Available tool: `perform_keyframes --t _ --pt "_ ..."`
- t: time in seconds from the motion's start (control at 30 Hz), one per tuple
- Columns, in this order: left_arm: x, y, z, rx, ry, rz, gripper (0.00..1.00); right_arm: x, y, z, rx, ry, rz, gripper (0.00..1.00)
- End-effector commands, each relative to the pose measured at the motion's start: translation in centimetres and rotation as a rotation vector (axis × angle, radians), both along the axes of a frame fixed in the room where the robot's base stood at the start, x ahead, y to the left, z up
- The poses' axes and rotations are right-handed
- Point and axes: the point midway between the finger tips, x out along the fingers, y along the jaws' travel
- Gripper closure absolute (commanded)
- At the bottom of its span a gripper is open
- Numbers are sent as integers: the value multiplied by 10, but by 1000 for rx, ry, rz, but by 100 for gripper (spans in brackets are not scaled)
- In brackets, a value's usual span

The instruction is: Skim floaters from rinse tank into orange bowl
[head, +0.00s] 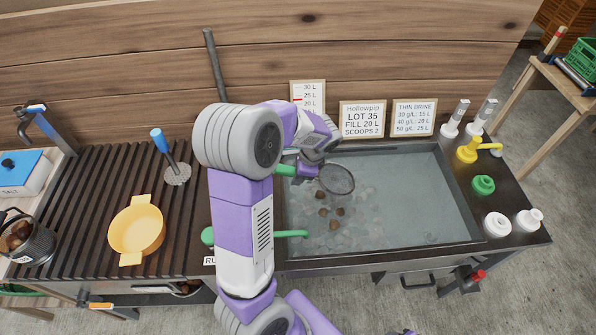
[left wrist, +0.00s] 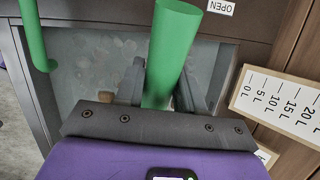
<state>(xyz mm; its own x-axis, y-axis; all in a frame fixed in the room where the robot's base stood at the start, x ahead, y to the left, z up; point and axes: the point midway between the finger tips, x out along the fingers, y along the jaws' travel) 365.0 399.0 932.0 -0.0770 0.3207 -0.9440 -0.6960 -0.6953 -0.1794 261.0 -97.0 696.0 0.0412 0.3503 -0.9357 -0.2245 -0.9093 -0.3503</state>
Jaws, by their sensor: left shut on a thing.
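The rinse tank (head: 420,245) holds clear water, with several brown floaters (head: 323,212) grouped in its left half and pale pieces beneath. My left gripper (head: 308,170) is shut on the green handle (head: 285,170) of a skimmer, over the tank's back left. The handle (left wrist: 172,50) also stands between the fingers (left wrist: 165,95) in the left wrist view. The round mesh head (head: 337,179) looks empty, just behind the floaters; I cannot tell whether it touches the water. The orange bowl (head: 137,230), yellow-orange with two tabs, sits empty on the slatted board. My right gripper is not in view.
A green pipe (head: 290,234) reaches over the tank's left edge. A blue-handled perforated tool (head: 158,140) stands behind the bowl, and a dark pot (head: 42,240) of chestnuts is far left. Signs (head: 362,120) line the back; bottles and valves (head: 483,184) crowd the right rim.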

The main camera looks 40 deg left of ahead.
Motion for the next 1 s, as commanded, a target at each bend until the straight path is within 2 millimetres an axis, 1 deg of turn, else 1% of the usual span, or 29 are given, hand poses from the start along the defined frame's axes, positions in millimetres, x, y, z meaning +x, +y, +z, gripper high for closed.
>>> perform_keyframes --t 0.03,1.0 --pt "0 0 -9 0 0 0 100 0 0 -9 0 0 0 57" --pt "0 0 -106 0 -2 0 100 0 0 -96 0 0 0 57"
